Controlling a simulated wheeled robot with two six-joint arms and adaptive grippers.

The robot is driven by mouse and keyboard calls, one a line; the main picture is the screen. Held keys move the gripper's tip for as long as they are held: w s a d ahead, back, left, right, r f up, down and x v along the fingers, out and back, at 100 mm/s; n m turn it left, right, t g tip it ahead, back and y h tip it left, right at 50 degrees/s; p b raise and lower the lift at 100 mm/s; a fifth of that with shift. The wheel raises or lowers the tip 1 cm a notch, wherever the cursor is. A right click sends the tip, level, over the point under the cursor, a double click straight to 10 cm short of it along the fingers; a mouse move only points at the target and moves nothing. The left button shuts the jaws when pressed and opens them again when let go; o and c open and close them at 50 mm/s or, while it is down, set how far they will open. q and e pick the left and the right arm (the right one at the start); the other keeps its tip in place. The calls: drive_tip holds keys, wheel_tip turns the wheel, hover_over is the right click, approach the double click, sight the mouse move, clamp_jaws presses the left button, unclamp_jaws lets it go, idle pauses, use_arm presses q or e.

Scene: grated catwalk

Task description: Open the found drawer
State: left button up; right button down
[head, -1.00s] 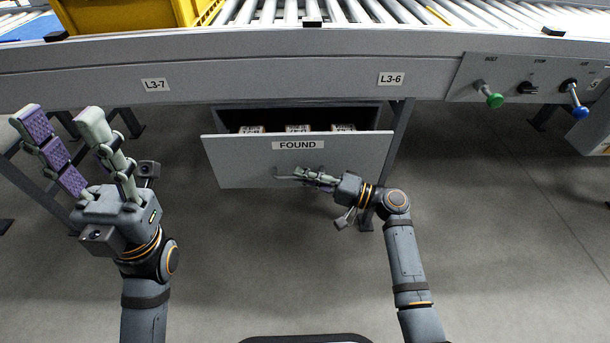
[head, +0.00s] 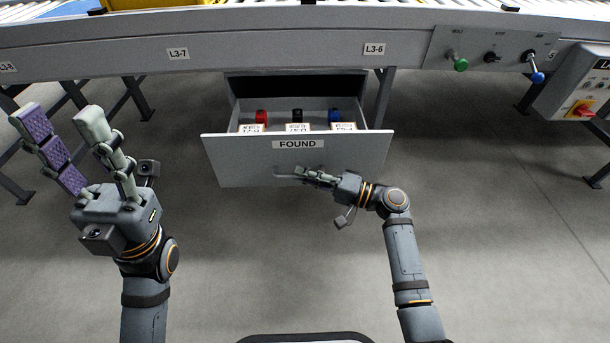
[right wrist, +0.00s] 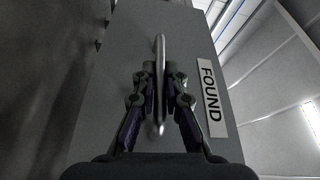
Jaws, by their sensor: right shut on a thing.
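The grey drawer labelled FOUND (head: 240,160) is pulled out from its housing under the conveyor in the head view. Inside it lie several small items: white labelled boxes (head: 298,127) in front, and a red, a black and a blue piece (head: 334,115) behind them. My right gripper (head: 302,174) is at the drawer front, below the label. In the right wrist view its fingers (right wrist: 160,100) are shut on the metal bar handle (right wrist: 160,48), one on each side. My left gripper (head: 68,122) is open and empty, left of the drawer.
The conveyor frame (head: 220,52) runs across above the drawer. A panel with a green knob (head: 461,65) and a blue knob (head: 537,77) is at upper right, beside a box with a red switch (head: 582,109). The floor (head: 270,260) before the drawer is clear.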

drive_tip(key=c, duration=1.4)
unclamp_jaws()
drive_tip(key=v, duration=1.2)
